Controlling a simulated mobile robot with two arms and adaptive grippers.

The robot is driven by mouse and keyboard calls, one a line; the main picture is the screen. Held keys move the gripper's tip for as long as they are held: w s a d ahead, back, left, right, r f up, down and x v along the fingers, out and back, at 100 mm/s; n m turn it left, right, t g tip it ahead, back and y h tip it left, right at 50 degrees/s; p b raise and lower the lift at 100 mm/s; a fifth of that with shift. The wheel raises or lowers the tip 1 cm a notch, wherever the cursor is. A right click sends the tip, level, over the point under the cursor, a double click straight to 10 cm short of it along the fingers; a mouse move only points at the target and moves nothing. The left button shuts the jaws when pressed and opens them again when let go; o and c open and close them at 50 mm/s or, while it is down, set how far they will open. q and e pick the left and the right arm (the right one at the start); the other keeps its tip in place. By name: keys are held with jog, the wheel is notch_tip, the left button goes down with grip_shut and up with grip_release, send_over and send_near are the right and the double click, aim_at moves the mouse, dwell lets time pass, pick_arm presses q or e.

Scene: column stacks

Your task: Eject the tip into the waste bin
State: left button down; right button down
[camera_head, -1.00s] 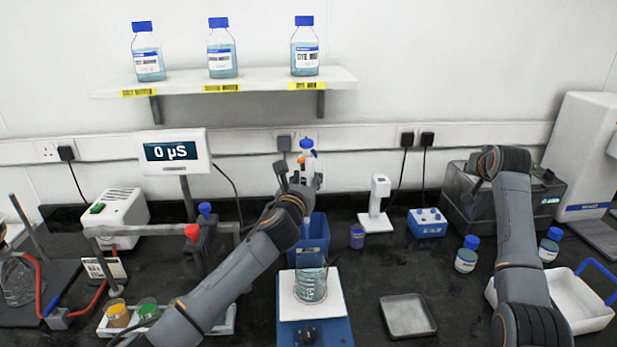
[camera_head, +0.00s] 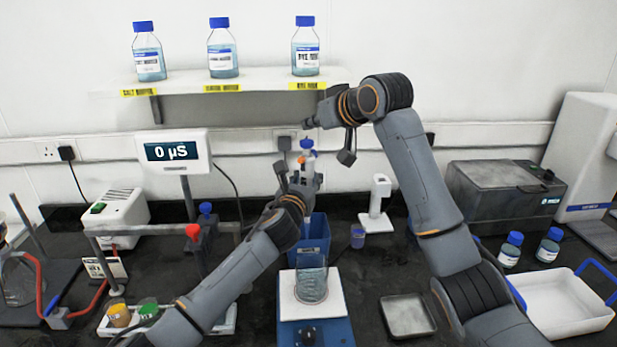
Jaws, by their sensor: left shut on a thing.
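My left gripper (camera_head: 298,178) is shut on an upright pipette with a blue top (camera_head: 306,144) and an orange part below it. A blue bin (camera_head: 316,238) stands below the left gripper, behind the beaker, partly covered by my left arm. My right gripper (camera_head: 328,139) is open and empty. Its fingers are spread just above and to the right of the pipette's blue top, apart from it in the picture.
A glass beaker (camera_head: 311,285) sits on a blue stirrer with a white plate (camera_head: 338,306) in front of the bin. A white stand (camera_head: 377,200) is to the right. A shelf (camera_head: 250,87) with three bottles is behind my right gripper. A metal tray (camera_head: 407,316) lies front right.

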aim_at(301, 157)
jog(key=shift+n, duration=0.3)
jog(key=shift+s+a+f, duration=0.15)
jog(key=shift+a+f, duration=0.15)
jog(key=shift+f, duration=0.5)
jog(key=shift+s+a+f, duration=0.15)
jog(key=shift+a+f, duration=0.15)
jog(key=shift+f, duration=0.55)
jog(key=shift+s+a+f, duration=0.15)
jog(key=shift+a+f, duration=0.15)
jog(key=shift+f, duration=0.5)
jog(key=shift+d+f, duration=0.1)
jog(key=shift+f, duration=1.1)
jog(key=shift+r, duration=2.45)
